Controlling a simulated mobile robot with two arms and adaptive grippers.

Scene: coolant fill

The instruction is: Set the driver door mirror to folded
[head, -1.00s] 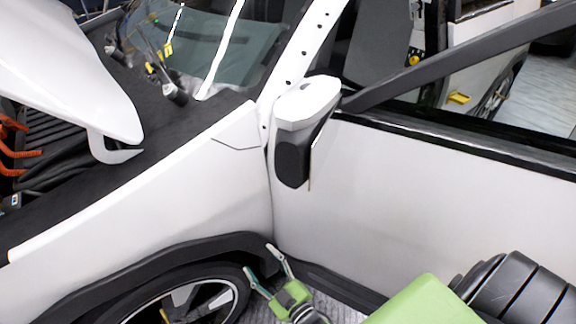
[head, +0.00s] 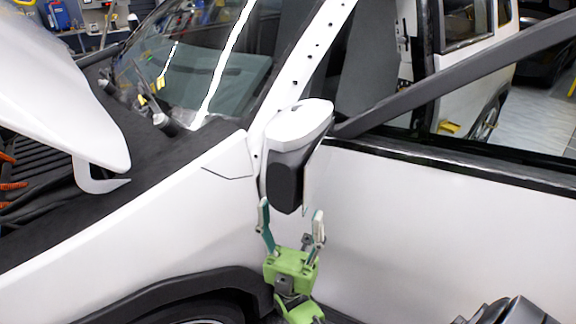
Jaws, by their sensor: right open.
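The driver door mirror (head: 299,124) has a white cap and a dark lower part. It sits at the front corner of the white door (head: 420,235), by the base of the windscreen pillar, and sticks out from the door. My right gripper (head: 291,209) is green with pale fingers. It points upward just below the mirror, its fingers spread apart and nothing between them. The fingertips are close to the mirror's lower part; I cannot tell whether they touch it.
The raised white bonnet (head: 65,90) is at the left above the dark engine bay. The front wheel arch (head: 190,290) is at the bottom. A dark diagonal bar (head: 450,75) crosses the door window opening. Another white vehicle (head: 470,60) stands behind.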

